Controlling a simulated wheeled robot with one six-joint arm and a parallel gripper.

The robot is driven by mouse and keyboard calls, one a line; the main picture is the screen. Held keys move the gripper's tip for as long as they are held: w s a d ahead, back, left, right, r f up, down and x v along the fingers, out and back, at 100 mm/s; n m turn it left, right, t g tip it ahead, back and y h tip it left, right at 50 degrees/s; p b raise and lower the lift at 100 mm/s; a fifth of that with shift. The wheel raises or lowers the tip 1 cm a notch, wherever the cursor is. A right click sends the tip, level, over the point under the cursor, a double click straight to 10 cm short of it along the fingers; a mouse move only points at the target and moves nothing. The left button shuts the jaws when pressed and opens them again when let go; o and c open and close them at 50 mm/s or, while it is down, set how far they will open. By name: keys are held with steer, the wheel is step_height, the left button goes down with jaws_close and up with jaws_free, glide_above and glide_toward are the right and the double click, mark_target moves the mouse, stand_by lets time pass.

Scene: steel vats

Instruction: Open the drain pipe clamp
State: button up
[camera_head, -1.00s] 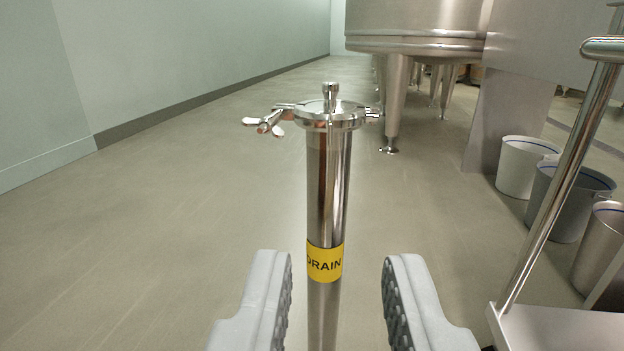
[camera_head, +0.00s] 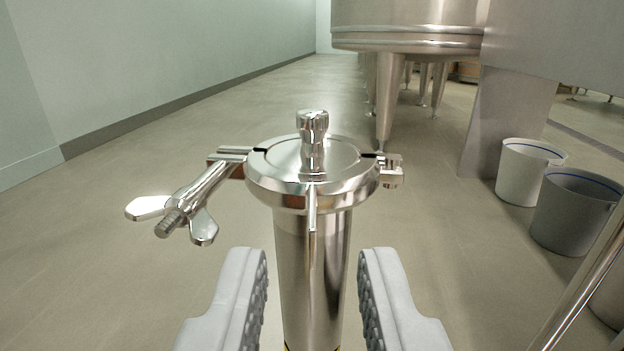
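The drain pipe (camera_head: 312,265) stands upright in the middle of the view, a shiny steel tube. Its yellow label barely shows at the bottom edge. A round steel clamp (camera_head: 268,190) sits closed around the cap at its top, with a small knob (camera_head: 312,135) in the centre. The clamp's wing nut (camera_head: 203,226) on a threaded bolt sticks out to the left. A hinge (camera_head: 389,170) is on the right side. My gripper (camera_head: 312,275) is open, its grey ridged fingers on either side of the pipe, below the clamp, with visible gaps.
Steel vats on legs (camera_head: 408,40) stand behind. A white bucket (camera_head: 525,172) and a grey bucket (camera_head: 574,212) stand on the right. A slanted metal rail (camera_head: 588,285) is at the lower right. The floor to the left is clear up to the wall (camera_head: 150,60).

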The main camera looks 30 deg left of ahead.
mark_target(312, 247)
steer(key=shift+x, duration=1.55)
jaws_close()
